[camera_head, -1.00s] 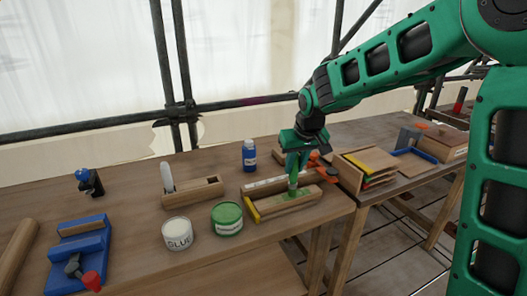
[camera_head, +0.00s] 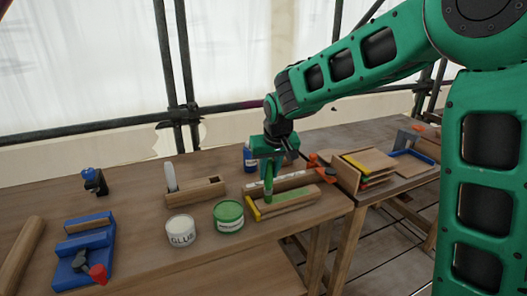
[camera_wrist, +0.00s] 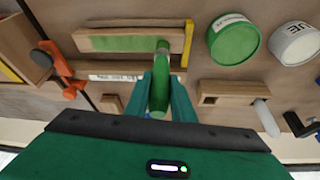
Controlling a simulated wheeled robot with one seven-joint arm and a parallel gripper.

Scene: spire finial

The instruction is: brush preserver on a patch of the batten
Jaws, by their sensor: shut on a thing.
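My gripper (camera_head: 267,160) is shut on a brush with a green handle (camera_wrist: 159,92). The brush points down, its tip at the left end of the batten in the head view. The batten (camera_head: 305,192) is a pale wooden strip near the table's front edge; in the wrist view (camera_wrist: 84,40) it carries a long green patch along its face. The brush tip overlaps the right end of that patch there; I cannot tell whether it touches. The green preserver tin (camera_head: 228,216) stands left of the batten, and also shows in the wrist view (camera_wrist: 233,40).
A white glue tin (camera_head: 180,231) stands beside the green tin. A blue bottle (camera_head: 249,158) and a wooden block with a slot (camera_head: 205,189) stand behind. An orange clamp (camera_wrist: 62,72) lies near the batten. A blue jig (camera_head: 82,250) is at left.

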